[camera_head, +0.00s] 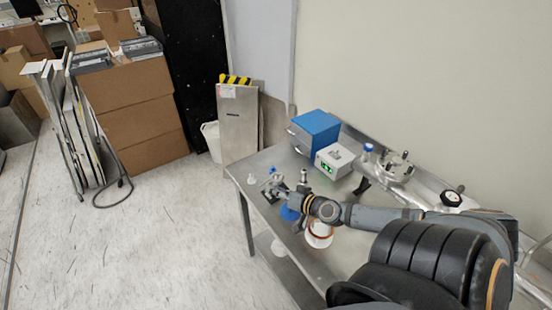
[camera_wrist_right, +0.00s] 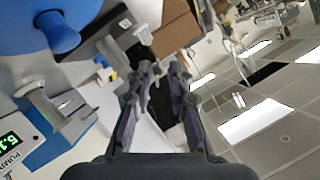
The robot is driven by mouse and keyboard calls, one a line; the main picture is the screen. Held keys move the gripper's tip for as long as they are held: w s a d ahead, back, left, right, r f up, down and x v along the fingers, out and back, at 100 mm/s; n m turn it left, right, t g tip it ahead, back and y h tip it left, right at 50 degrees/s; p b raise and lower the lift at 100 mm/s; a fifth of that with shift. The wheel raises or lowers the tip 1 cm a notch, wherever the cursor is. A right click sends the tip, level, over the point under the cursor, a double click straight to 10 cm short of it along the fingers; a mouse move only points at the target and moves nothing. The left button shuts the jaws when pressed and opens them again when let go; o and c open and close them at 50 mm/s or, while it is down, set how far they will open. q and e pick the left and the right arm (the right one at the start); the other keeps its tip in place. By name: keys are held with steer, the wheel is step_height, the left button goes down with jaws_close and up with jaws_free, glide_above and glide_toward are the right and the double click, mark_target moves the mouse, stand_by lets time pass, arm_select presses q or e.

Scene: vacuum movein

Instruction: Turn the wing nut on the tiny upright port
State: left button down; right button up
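A small upright metal port (camera_head: 303,176) stands on the steel table just behind my right gripper. In the right wrist view, a metal port (camera_wrist_right: 45,104) with a flange-like end shows left of the fingers, apart from them. I cannot clearly make out a wing nut on it. My right gripper (camera_head: 273,184) reaches over the table's left part. In its wrist view the two fingers (camera_wrist_right: 162,78) are apart with nothing between them. A small pale fitting (camera_head: 251,180) stands near the table's left edge and shows beyond the fingers (camera_wrist_right: 144,34). My left gripper is not in view.
A blue box (camera_head: 314,130) and a white pump controller (camera_head: 334,161) with a green display stand behind. A metal flange assembly (camera_head: 396,168) stands at back right.

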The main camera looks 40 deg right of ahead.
steer(key=shift+w+d+f, duration=0.1)
steer(key=shift+w+f, duration=0.05)
steer(key=shift+w, duration=0.1)
steer(key=shift+c, duration=0.4)
steer(key=shift+s, duration=0.1)
jaws_close()
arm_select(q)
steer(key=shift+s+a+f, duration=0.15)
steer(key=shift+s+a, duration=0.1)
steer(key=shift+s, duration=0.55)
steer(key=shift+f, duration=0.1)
arm_select(e)
steer(key=shift+m, duration=0.3)
steer(key=m+b, duration=0.1)
steer(key=m+y+b, duration=0.1)
steer(key=b, duration=0.1)
steer(key=shift+d+f+t, duration=0.1)
steer(key=shift+f+t, duration=0.15)
steer(key=shift+t, duration=0.15)
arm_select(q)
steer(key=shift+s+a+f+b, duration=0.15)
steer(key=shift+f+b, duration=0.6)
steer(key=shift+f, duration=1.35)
arm_select(e)
steer(key=shift+r+m+t+y, duration=0.1)
steer(key=shift+m+t+y, duration=0.45)
steer(key=shift+m, duration=0.75)
